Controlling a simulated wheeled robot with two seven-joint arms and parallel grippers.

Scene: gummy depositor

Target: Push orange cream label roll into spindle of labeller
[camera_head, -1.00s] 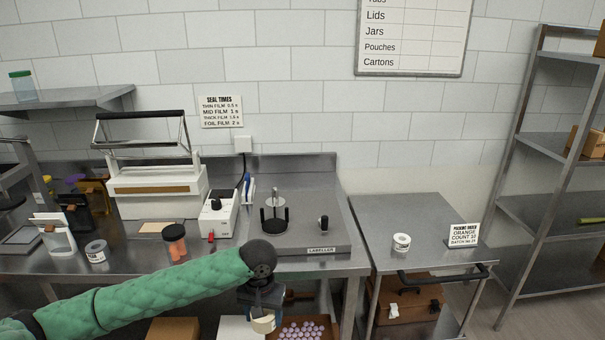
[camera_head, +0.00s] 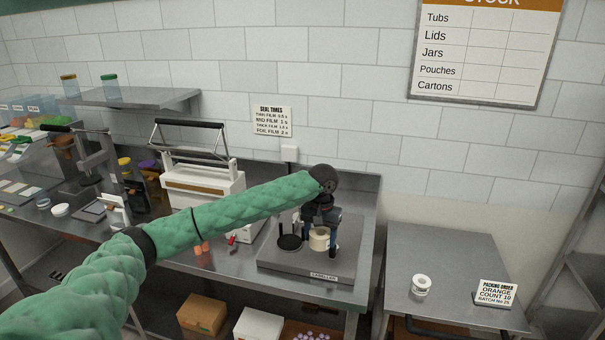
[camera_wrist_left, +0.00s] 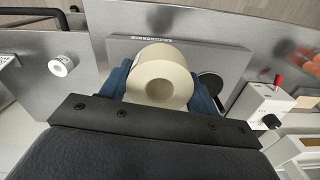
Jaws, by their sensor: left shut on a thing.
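A cream label roll (camera_head: 319,239) is held in my left gripper (camera_head: 320,228), which reaches in over the labeller (camera_head: 305,265). The roll also shows in the left wrist view (camera_wrist_left: 160,77) between the two blue fingers, with its core hole facing the camera. The labeller's black round plate (camera_head: 289,243) with upright posts is just left of the roll in the head view; the spindle is mostly hidden by my arm. In the wrist view a dark disc (camera_wrist_left: 210,84) of the labeller shows right of the roll, apart from its centre. My right gripper is not in view.
A sealer (camera_head: 203,187) stands behind my arm at the left. The labeller's right side and most of the right table are clear.

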